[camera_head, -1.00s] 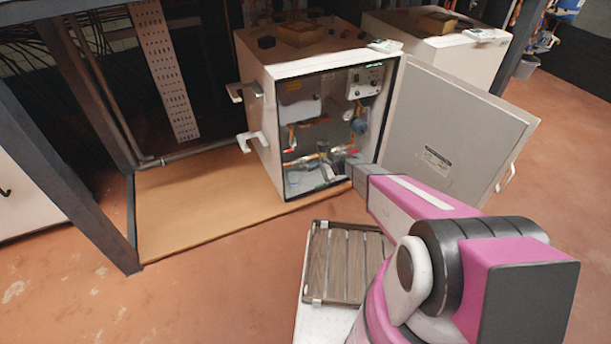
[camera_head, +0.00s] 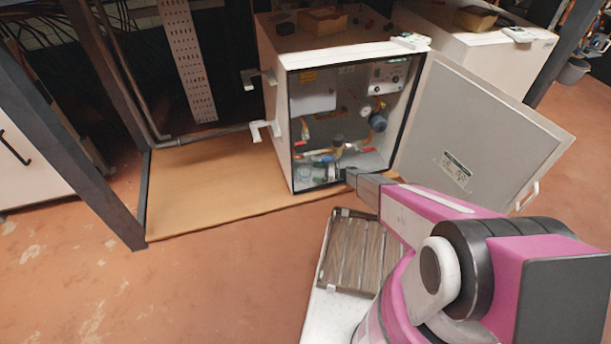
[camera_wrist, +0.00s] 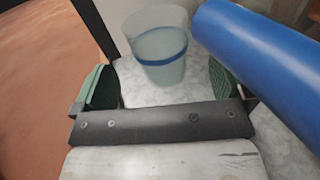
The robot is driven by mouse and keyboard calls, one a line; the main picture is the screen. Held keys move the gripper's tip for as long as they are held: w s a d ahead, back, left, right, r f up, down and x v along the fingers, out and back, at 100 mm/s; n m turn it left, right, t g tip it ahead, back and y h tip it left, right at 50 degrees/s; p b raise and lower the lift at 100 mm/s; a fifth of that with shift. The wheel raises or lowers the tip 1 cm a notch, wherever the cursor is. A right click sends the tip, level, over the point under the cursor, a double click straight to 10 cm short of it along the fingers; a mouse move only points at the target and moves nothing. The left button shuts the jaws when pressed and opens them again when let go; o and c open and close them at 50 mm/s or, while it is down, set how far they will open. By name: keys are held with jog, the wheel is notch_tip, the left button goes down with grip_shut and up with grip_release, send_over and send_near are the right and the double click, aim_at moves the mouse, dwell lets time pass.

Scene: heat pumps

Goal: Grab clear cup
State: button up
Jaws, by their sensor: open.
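The clear cup (camera_wrist: 160,45) stands upright on the pale cabinet floor in the wrist view. It is see-through with a blue band around it. In the head view it looks like the small pale shape (camera_head: 304,174) at the cabinet's lower left. My gripper (camera_wrist: 160,84) is open, with a green-padded finger on each side of the picture. The cup is ahead of it, roughly between the fingers, and nothing is held. In the head view my gripper (camera_head: 338,174) reaches the cabinet's lower front opening.
A thick blue cylinder (camera_wrist: 265,60) lies close on the right in the wrist view, over the right finger's side. The open cabinet (camera_head: 277,130) holds pipes and gauges. Its door (camera_head: 480,130) stands open to the right. A slatted wooden tray (camera_head: 350,250) sits below my arm.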

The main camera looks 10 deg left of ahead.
aim_at(305, 171)
jog(key=a, duration=0.4)
jog(key=s+a, duration=0.1)
jog(key=a, duration=0.1)
jog(key=shift+s+a+r, duration=0.1)
jog(key=shift+a+r, duration=0.05)
jog(key=shift+a, duration=0.05)
jog(key=c, duration=1.1)
jog(key=shift+r, duration=0.15)
